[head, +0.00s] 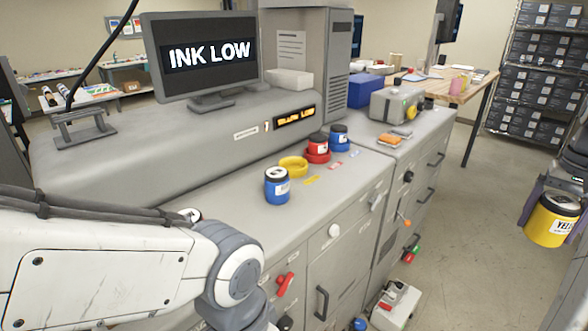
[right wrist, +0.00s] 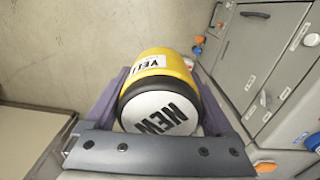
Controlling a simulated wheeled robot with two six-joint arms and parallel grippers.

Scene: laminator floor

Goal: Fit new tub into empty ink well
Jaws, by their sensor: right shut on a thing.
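The new tub (head: 551,224) is yellow with a black rim and a "YEL" label. My right gripper (head: 555,205) is shut around it at the right edge of the head view, held over the floor, away from the counter. In the right wrist view, the tub (right wrist: 165,85) lies between the fingers, its white "NEW" lid towards the camera. The empty ink well, a yellow ring (head: 293,164), sits on the counter beside the red tub (head: 318,146) in its red ring. My left arm crosses the lower left; its gripper is out of view.
A blue tub (head: 277,187) stands on the counter just left of and nearer than the yellow ring. Another blue tub (head: 339,134) sits behind the red one. The monitor (head: 205,55) reads "INK LOW". A grey box (head: 397,104) stands farther right on the cabinet (head: 350,220).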

